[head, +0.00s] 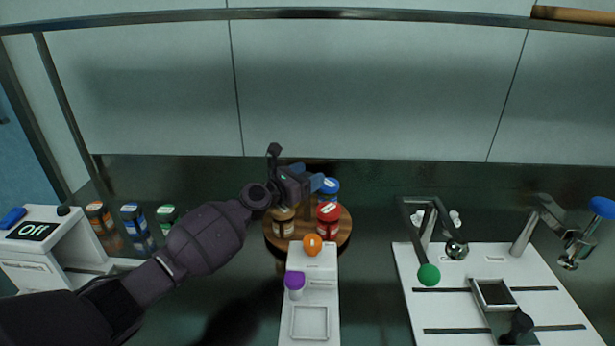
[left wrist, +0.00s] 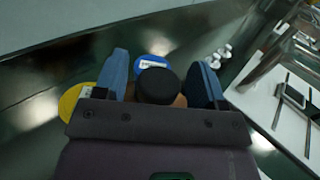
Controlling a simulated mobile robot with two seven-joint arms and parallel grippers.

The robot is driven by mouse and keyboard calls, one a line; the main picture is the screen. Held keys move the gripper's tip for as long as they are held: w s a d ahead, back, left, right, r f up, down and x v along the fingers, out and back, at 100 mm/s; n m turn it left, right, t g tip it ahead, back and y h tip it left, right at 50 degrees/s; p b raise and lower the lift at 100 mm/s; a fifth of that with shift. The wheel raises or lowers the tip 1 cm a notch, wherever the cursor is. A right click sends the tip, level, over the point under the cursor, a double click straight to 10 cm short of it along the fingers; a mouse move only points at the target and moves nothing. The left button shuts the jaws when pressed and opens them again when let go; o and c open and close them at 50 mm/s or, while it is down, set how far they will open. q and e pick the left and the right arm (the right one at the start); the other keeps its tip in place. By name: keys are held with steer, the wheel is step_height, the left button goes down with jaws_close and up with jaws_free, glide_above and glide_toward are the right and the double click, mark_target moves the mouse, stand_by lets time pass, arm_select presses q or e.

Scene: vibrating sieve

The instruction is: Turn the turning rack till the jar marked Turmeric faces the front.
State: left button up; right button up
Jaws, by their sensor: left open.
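The turning rack (head: 342,235) is a round wooden disc with jars on it. In the head view it carries a yellow-lidded jar (head: 283,225) at front left, a red-lidded jar (head: 328,220) at front right and a blue-lidded jar (head: 330,188) behind. The labels are too small to read, so I cannot tell which is Turmeric. My left gripper (head: 308,177) is over the back of the rack, open. In the left wrist view its blue fingers (left wrist: 162,74) stand on either side of a black round top (left wrist: 157,86), with no clear contact. The gripper hides part of the rack.
A white stand with an orange knob (head: 312,244) and a purple-topped piece (head: 294,283) is in front of the rack. Several jars (head: 132,220) stand at left beside a white device reading Off (head: 35,231). A white board (head: 450,310) with fittings is at right.

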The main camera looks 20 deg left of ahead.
arm_select(q)
jaws_close()
stand_by(0.3)
